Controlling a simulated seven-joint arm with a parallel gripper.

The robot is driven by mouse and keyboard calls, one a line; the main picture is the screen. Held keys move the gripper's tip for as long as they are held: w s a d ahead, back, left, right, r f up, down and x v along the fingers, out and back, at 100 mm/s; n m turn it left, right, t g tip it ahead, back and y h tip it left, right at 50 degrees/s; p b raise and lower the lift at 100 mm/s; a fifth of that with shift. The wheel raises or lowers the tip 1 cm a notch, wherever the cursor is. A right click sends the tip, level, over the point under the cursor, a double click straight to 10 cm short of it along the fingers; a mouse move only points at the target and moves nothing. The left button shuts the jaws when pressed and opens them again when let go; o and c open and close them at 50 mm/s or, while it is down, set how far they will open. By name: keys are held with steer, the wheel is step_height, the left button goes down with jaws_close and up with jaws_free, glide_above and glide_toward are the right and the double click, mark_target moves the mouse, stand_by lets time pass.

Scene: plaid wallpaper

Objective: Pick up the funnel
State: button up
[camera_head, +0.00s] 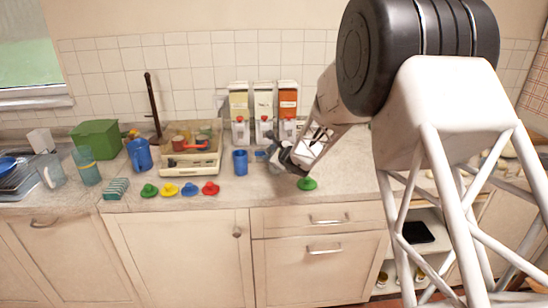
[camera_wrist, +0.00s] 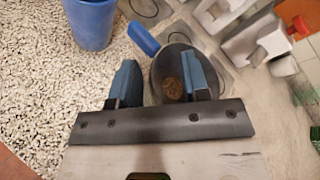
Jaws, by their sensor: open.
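A dark round vessel (camera_wrist: 172,62) with a blue handle (camera_wrist: 143,39) shows in the wrist view, brownish at the bottom; it looks like the funnel, but I cannot be sure. In the head view its blue handle (camera_head: 260,154) shows beside my gripper (camera_head: 277,157), which hides most of it. My gripper's blue fingers (camera_wrist: 163,78) are apart in the wrist view. The right finger overlaps the vessel's inside and the left finger appears left of its rim. I cannot tell whether they touch it. Nothing is held.
A blue cup (camera_head: 240,162) stands left of my gripper. Dispensers (camera_head: 264,110) stand behind it. A green knobbed piece (camera_head: 307,184) is near the front edge; similar red (camera_head: 211,188), blue and yellow ones lie left. A wooden tray (camera_head: 190,170) holds items. The front middle counter is clear.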

stand_by(0.3)
jaws_close()
stand_by(0.3)
steer(key=shift+r, duration=0.1)
steer(key=shift+r, duration=1.4)
steer(key=shift+s+r, duration=0.2)
steer(key=shift+r, duration=0.1)
steer(key=s+d+r, duration=0.1)
steer(key=s+d, duration=0.1)
steer(key=s, duration=1.3)
steer(key=shift+s+r, duration=0.2)
steer(key=shift+s, duration=0.05)
steer(key=shift+a, duration=0.1)
